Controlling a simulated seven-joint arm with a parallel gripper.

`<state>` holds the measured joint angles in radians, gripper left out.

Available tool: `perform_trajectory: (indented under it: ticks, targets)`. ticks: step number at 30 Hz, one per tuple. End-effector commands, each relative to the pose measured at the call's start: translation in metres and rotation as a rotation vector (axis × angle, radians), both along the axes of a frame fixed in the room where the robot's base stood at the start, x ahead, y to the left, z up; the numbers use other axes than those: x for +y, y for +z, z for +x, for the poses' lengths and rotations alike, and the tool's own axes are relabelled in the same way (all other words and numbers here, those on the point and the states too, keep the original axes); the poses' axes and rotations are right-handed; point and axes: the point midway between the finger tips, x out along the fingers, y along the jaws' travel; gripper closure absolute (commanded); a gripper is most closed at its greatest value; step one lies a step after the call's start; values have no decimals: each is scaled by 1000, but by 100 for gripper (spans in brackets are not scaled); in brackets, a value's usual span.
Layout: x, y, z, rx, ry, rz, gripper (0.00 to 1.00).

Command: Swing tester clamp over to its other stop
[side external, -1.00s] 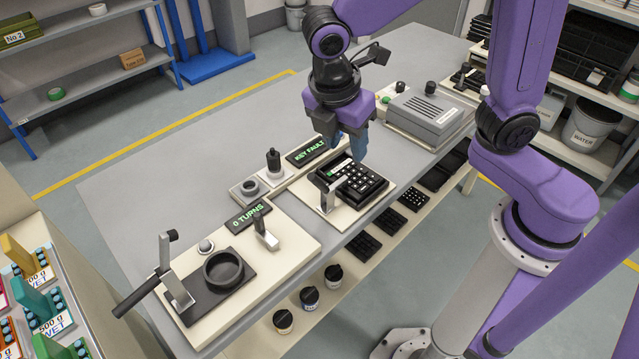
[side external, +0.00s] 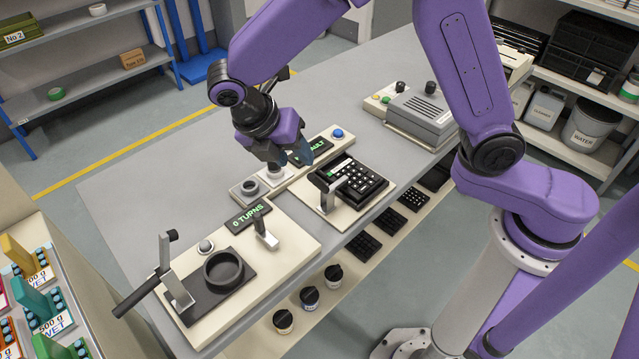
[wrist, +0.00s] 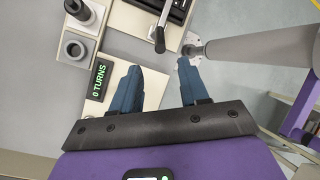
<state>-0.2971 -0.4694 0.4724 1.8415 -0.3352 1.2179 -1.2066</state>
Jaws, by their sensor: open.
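The tester (side external: 348,221) is a cream base holding a black keyboard (side external: 358,184) with several keys. Its clamp (side external: 329,196) is a silver post and arm with a black handle, standing at the keyboard's front-left side. The clamp also shows near the top of the wrist view (wrist: 160,38). The tester's display (side external: 318,146) is partly hidden by my gripper; "FAULT" is readable. My gripper (wrist: 157,68) is open and empty, with blue fingers pointing down. In the side view it hovers up and left of the clamp, apart from it.
A turns counter reading "0 TURNS" (side external: 250,216) and a base with a round black cup (side external: 223,268) and a lever (side external: 175,285) stand at front left. A grey box machine (side external: 422,115) is behind right. The table's left part is bare.

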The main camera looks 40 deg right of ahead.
Motion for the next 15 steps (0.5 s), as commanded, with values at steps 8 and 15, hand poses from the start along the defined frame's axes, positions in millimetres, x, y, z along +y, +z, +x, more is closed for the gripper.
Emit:
perform_trajectory:
  ticks: [8, 15]
  targets:
    - [-26, -47, -3, 3, 0, -3, 56]
    - [-46, -87, -4, 2, -2, -2, 56]
